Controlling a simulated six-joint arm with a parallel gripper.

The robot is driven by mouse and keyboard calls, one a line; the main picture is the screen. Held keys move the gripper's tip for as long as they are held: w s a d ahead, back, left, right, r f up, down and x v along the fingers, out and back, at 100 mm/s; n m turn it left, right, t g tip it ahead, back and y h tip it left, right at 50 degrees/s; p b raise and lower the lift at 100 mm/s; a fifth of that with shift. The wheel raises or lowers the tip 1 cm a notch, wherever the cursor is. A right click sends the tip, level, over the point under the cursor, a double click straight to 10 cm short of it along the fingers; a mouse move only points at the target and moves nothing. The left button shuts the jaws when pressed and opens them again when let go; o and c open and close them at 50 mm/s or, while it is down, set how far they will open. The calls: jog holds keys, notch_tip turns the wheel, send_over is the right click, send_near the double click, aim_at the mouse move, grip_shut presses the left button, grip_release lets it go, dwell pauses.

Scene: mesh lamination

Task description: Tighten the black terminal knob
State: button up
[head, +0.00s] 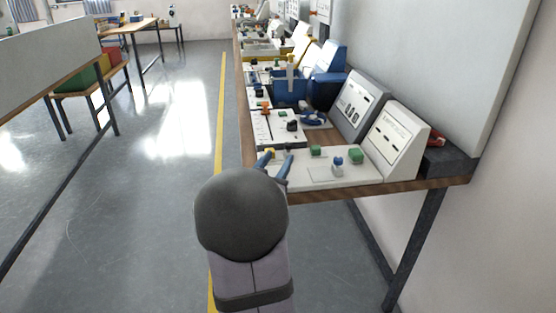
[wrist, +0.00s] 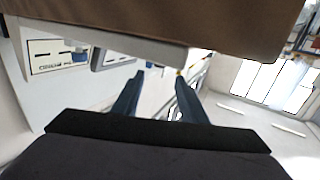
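Several dark knob-like parts sit on the bench boards in the head view. The clearest black knob (head: 292,125) stands on a white board beyond my gripper; I cannot tell whether it is the terminal knob. My gripper (head: 279,156) is at the near left edge of the bench, its two blue-grey fingers apart with no object seen held between them. In the wrist view my gripper (wrist: 160,75) also shows its fingers spread, with no black knob recognisable between them. A small orange-yellow part (head: 270,152) shows by the left fingertip; contact cannot be told.
The nearest white board carries green knobs (head: 356,156) and a blue-and-white part (head: 337,167). Sloped panels (head: 397,138) stand along the right. A blue bin (head: 291,91) is farther back. A brown surface (wrist: 210,22) fills the wrist view's top. Open floor (head: 150,190) lies left.

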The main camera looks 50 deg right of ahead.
aim_at(288, 144)
jog(key=shift+r, duration=0.1)
jog(key=shift+r+p, duration=0.35)
jog(key=shift+p, duration=0.1)
notch_tip(288, 144, up, 8)
jog(key=s+d+f+n+g+y+p, duration=0.1)
jog(key=d+y+p, duration=0.15)
jog(key=p, duration=1.95)
jog(key=shift+m+y, duration=0.3)
jog(key=shift+y, duration=0.65)
jog(key=f, duration=0.1)
jog(key=w+a+f, duration=0.1)
jog(key=f, duration=0.2)
jog(key=shift+w+a, duration=0.15)
jog(key=shift+a+f, duration=0.1)
jog(key=shift+f, duration=0.05)
jog(key=shift+p+x, duration=0.95)
jog(key=shift+x, duration=2.7)
grip_shut()
